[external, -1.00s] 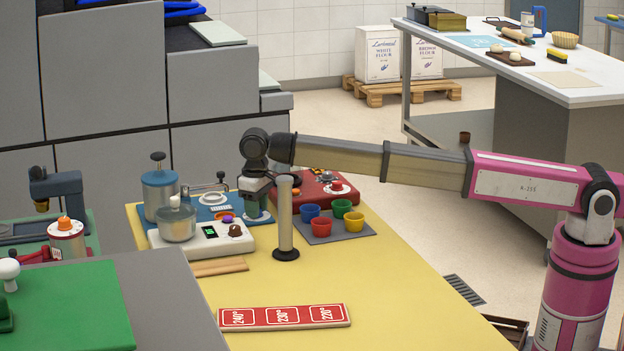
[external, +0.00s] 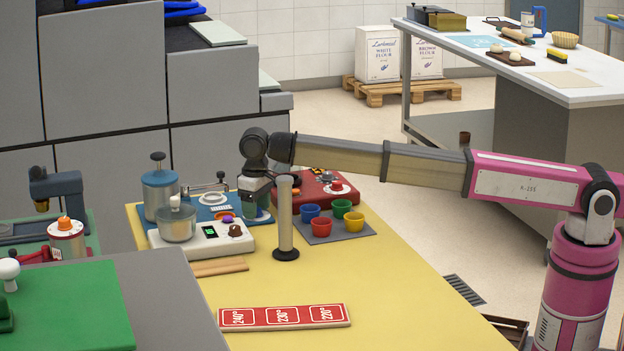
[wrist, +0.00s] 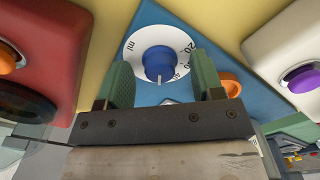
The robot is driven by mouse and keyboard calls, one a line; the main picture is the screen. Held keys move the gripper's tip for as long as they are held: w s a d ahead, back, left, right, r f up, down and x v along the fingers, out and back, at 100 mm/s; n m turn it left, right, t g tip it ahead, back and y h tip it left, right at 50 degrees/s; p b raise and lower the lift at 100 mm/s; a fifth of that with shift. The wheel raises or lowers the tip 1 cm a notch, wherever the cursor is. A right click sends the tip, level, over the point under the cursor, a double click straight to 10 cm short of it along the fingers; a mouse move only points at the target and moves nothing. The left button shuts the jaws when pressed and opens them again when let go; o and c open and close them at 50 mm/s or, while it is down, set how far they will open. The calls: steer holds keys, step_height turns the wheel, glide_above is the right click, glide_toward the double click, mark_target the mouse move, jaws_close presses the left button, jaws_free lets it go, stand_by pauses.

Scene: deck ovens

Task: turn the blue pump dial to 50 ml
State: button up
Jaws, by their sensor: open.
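The blue pump dial (wrist: 157,64) is a blue knob on a white scale plate marked "ml", with 20 and 40 legible. It sits on a blue panel (wrist: 222,60). My gripper (wrist: 160,76) is open, with one green finger on each side of the knob in the wrist view. I cannot tell whether the fingers touch it. The knob's setting is too small to read surely. In the external view my gripper (external: 258,200) is low over the blue base (external: 212,198), and the dial is mostly hidden behind it. The blue pump canister (external: 160,192) stands to its left.
A white scale (external: 205,240) with a purple button (wrist: 301,79) is close beside the panel. A red unit (wrist: 40,50) is on the other side. A post (external: 285,220) stands in front of my gripper. Coloured cups (external: 321,227) are to the right. The yellow front tabletop (external: 390,290) is mostly clear.

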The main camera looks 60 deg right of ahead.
step_height(320, 180, up, 11)
stand_by(0.4)
steer(key=shift+f, duration=0.1)
steer(key=shift+m, duration=0.5)
step_height(320, 180, down, 11)
steer(key=shift+r, duration=0.1)
stand_by(0.3)
steer(key=c, duration=0.9)
